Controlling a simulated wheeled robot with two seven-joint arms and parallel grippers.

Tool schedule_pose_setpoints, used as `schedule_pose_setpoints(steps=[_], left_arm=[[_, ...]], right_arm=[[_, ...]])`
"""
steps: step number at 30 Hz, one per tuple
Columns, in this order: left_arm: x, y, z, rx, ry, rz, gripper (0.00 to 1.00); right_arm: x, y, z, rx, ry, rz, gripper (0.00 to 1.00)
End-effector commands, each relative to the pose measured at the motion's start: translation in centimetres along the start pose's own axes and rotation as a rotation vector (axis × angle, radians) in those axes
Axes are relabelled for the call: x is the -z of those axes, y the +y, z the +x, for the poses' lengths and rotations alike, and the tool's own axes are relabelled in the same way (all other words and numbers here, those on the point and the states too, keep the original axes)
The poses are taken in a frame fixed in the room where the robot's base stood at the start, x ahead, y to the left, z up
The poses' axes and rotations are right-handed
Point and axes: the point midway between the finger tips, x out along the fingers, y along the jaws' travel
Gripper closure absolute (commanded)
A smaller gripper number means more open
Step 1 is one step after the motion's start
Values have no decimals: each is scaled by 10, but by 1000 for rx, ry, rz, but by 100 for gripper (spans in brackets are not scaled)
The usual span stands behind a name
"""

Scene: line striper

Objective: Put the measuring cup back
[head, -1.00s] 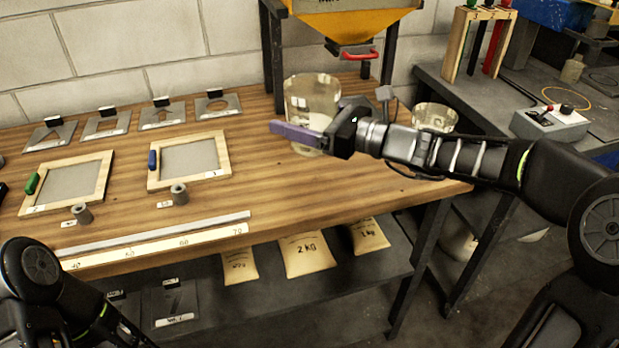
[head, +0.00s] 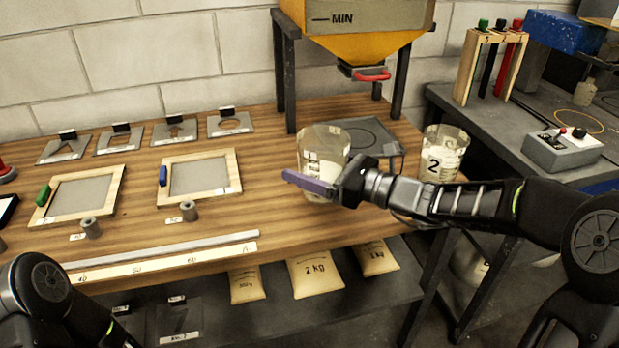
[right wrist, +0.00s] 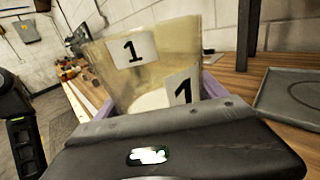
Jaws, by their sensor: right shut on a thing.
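A clear measuring cup marked 1 (head: 323,147) is held upright over the wooden table, in front of the hopper. My right gripper (head: 318,186) is shut on this cup, with its purple fingers around the lower part. The right wrist view shows the cup (right wrist: 130,75) between the purple fingers, with white material low inside it. I cannot tell whether its base touches the table. A second cup marked 2 (head: 443,155) stands at the table's right end, beyond my right forearm. My left arm shows at the lower left, but its gripper is out of view.
A grey plate with a ring mark (head: 392,150) lies just behind the held cup, under the yellow hopper (head: 365,50) with its red handle. Framed screens (head: 200,174) and stencil plates (head: 230,124) lie left. Bare wood (head: 270,185) shows left of the cup.

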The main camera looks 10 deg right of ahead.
Motion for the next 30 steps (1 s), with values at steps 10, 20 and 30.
schedule_pose_setpoints(steps=[10,20,30], left_arm=[[0,-1,3,0,0,0,100],[0,-2,5,0,0,0,100],[0,-2,5,0,0,0,100]], right_arm=[[33,0,0,0,-2,0,85],[36,0,0,0,0,1,17],[36,0,0,0,1,1,0]])
